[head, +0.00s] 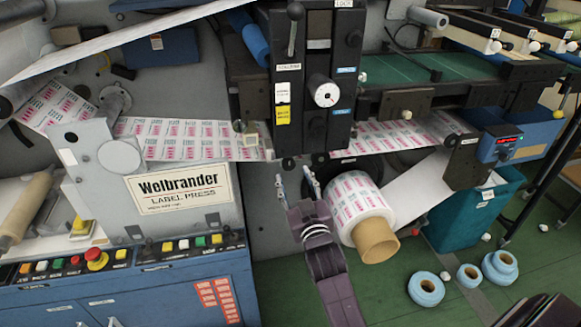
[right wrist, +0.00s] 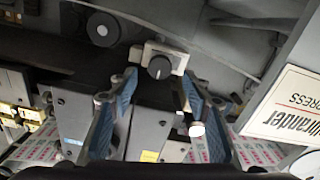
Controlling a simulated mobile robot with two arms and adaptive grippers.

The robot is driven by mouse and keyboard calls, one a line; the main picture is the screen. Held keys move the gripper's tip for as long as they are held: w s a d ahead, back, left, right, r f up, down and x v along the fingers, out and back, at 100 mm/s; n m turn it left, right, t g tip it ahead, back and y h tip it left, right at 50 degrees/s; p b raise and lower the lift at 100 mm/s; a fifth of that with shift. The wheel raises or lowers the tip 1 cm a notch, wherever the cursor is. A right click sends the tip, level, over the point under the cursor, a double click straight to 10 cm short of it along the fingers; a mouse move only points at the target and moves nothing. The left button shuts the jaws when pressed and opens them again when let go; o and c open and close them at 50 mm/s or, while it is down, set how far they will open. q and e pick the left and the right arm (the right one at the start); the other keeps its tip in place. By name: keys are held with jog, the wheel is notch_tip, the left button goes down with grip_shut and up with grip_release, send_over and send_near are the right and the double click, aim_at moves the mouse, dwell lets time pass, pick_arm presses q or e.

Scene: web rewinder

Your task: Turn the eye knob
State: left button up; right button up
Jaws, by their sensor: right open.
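In the right wrist view a small dark round knob (right wrist: 159,67) with a pale pointer line sits on a light grey bracket; I take it to be the eye knob. It shows between the two blue-padded fingertips of my right gripper (right wrist: 158,82), which are apart with nothing between them. Whether they touch the knob I cannot tell. In the head view my right gripper (head: 296,188) is open below the dark press head, left of the label roll. I cannot clearly pick out the eye knob in the head view. My left gripper is not in view.
The printed label web (head: 200,140) runs across the machine above my right gripper. The label roll (head: 356,203) with its brown core is close on the right. The dark press head (head: 313,75) stands above. Several blue rolls (head: 426,288) lie on the green floor.

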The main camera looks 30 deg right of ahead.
aim_at(290, 166)
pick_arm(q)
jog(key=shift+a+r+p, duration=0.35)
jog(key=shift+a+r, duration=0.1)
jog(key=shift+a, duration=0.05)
pick_arm(e)
jog(key=shift+x, duration=2.3)
jog(key=c, duration=1.1)
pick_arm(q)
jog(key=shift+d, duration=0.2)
pick_arm(e)
jog(key=shift+c, duration=0.2)
